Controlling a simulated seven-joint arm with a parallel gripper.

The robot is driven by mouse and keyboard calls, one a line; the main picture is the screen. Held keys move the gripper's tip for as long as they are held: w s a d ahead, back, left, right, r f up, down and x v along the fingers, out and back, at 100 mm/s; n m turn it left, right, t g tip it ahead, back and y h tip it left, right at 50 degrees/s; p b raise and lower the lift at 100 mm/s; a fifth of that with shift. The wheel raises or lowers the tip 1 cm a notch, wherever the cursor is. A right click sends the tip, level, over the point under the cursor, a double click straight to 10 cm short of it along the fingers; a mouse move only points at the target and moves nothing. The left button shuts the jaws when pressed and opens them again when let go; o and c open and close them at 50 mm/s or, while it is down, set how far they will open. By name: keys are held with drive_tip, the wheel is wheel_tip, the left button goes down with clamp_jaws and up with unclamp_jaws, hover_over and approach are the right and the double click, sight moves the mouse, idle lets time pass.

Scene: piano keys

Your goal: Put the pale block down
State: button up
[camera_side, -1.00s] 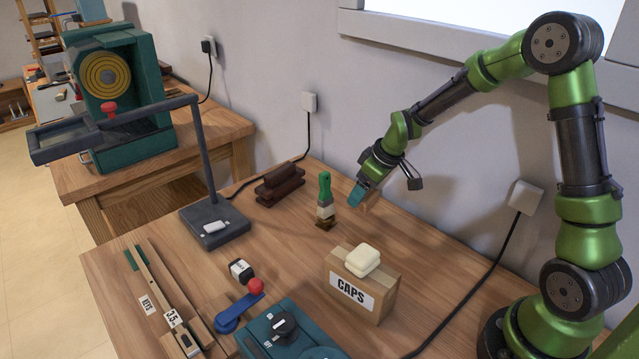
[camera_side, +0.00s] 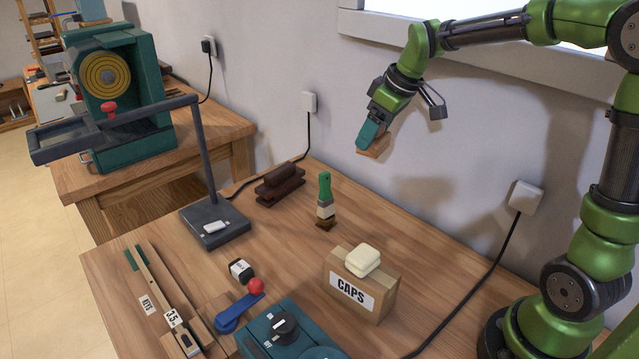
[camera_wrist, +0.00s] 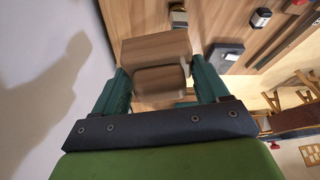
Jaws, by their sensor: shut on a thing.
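My gripper (camera_side: 372,137) is shut on a light wooden block (camera_side: 375,149) and holds it in the air, well above the bench and near the wall. In the wrist view the pale block (camera_wrist: 155,47) is gripped between the two teal fingers of my gripper (camera_wrist: 158,80). Its wood-coloured faces show past the fingertips. Nothing touches the block from below.
The wooden bench (camera_side: 280,245) has bare room behind the CAPS box (camera_side: 362,285), which carries a cream piece (camera_side: 363,260). A green-handled brush (camera_side: 325,203) stands upright nearby. A dark brown stack (camera_side: 280,186) and a grey stand (camera_side: 215,222) are further left.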

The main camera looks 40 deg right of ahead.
drive_tip(key=w+a+n+g+y, duration=0.1)
drive_tip(key=w+a+n, duration=0.25)
drive_tip(key=a, duration=0.55)
drive_tip(key=w+a+n+y, duration=0.1)
drive_tip(key=w+a+n, duration=0.25)
drive_tip(key=a, duration=0.65)
drive_tip(key=shift+m, duration=0.4)
drive_tip(key=f, duration=1.7)
drive_tip(key=shift+d+f, duration=0.2)
drive_tip(key=shift+d, duration=0.05)
drive_tip(key=shift+f, duration=1.95)
drive_tip(key=o, duration=0.9)
drive_tip(key=shift+f, duration=0.15)
drive_tip(key=shift+c, duration=0.2)
drive_tip(key=o, duration=0.4)
